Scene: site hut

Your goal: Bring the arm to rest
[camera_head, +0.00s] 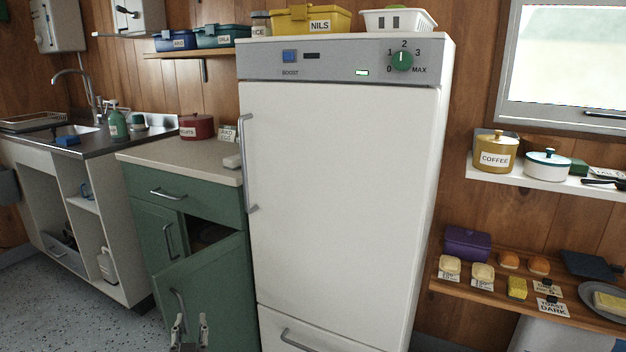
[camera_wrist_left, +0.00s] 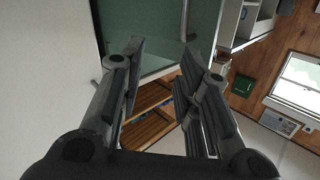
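My left gripper (camera_head: 188,330) shows at the bottom edge of the head view, in front of the green cabinet's open door (camera_head: 205,290). Its two fingers stand apart with nothing between them. In the left wrist view the same gripper (camera_wrist_left: 160,75) is open and empty, with a gap between the finger pads and a green panel (camera_wrist_left: 150,30) beyond them. I cannot tell from these views how far the fingers are from the door. My right gripper is not in view.
A white fridge (camera_head: 340,190) stands to the right of the green cabinet, its doors shut. A sink unit (camera_head: 60,190) stands at the left. Shelves (camera_head: 560,190) with pots and food are on the right wall. Speckled floor (camera_head: 80,310) is clear at the lower left.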

